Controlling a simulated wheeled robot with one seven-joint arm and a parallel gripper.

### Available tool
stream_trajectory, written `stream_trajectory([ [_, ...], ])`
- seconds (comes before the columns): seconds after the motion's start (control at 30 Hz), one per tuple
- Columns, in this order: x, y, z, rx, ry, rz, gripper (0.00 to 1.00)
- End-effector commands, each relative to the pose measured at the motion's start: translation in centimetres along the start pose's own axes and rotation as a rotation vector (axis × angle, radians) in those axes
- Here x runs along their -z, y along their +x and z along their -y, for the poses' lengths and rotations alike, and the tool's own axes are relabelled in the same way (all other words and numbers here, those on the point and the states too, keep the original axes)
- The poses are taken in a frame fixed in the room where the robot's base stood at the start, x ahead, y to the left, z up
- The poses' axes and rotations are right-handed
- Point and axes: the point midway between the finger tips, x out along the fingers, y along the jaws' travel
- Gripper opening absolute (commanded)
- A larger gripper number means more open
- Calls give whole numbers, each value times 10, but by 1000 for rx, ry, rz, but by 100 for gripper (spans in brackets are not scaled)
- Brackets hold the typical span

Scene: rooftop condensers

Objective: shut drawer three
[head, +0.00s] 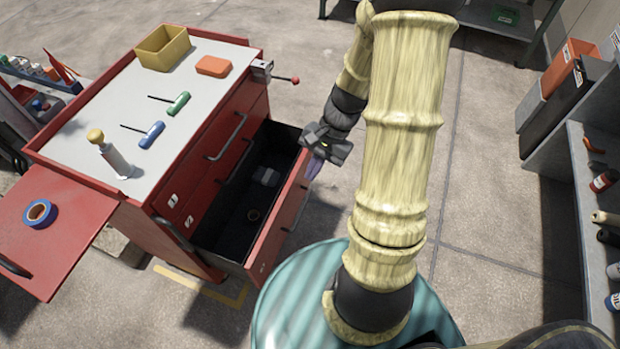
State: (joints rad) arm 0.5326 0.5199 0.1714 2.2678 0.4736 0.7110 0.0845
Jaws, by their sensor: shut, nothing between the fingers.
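The red tool cabinet (225,110) stands at the left, with small plates marked 1 and 2 on its upper drawer fronts. The drawer below those two, drawer three (282,222), is pulled well out toward me. Its dark inside holds a grey block (266,177) and a small brownish ring (253,215). My gripper (315,168) is shut and empty, fingers pointing down, beside the outer side of the drawer's front near its far end. I cannot tell whether it touches the front. My forearm covers part of the floor to the right.
A red side shelf (75,215) bears blue tape (39,213).

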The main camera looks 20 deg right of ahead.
Motion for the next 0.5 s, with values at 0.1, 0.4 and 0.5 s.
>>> stream_trajectory([
  [0.1, 37, 45, -11, 107, 167, 112, 0],
  [0.4, 120, 109, -26, 442, 528, 385, 0],
  [0.5, 152, 125, -34, 575, 635, 474, 0],
])
